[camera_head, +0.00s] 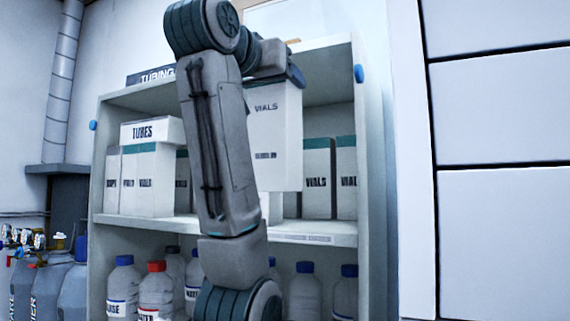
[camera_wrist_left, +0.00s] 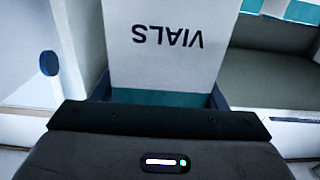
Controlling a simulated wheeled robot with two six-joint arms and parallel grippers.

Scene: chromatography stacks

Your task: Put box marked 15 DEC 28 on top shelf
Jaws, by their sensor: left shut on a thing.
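My left gripper (camera_head: 288,74) is shut on the upper end of a white box marked VIALS (camera_head: 274,130) with a teal band. It holds the box upright in front of the shelf unit (camera_head: 374,170). A small line of print low on the box is too small to read. In the left wrist view the box (camera_wrist_left: 165,45) appears upside down between the fingers of the gripper (camera_wrist_left: 160,96). My left arm hides part of the shelves. My right gripper is out of view.
White boxes, including one marked TUBES (camera_head: 152,132) and another marked VIALS (camera_head: 317,180), stand on the middle shelf (camera_head: 335,229). Bottles (camera_head: 156,291) fill the shelf below. A TUBING box (camera_head: 150,77) lies on the unit's top. Blue knobs (camera_head: 359,73) jut from the side edges.

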